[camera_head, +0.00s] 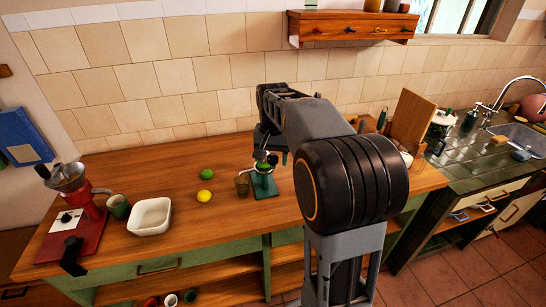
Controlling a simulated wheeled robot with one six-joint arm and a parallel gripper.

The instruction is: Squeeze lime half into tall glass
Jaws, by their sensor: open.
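My gripper (270,153) is over the wooden counter, pointing down at the upper part of a green stand (266,188) that looks like a citrus press. It is open; my own arm hides part of it, and I cannot tell whether it touches the stand. A small green shape (263,166) in the upper part of the stand may be the lime half. A tall brownish see-through glass (242,184) stands just left of the stand. A whole-looking green lime (207,174) lies on the counter farther left.
A lemon (204,196) lies near the lime. A white square dish (150,217), a green mug (119,207) and a red grinder-like machine (88,215) stand at the left. A cutting board (413,118) leans at the right. The counter (190,240) is clear in front of the lemon.

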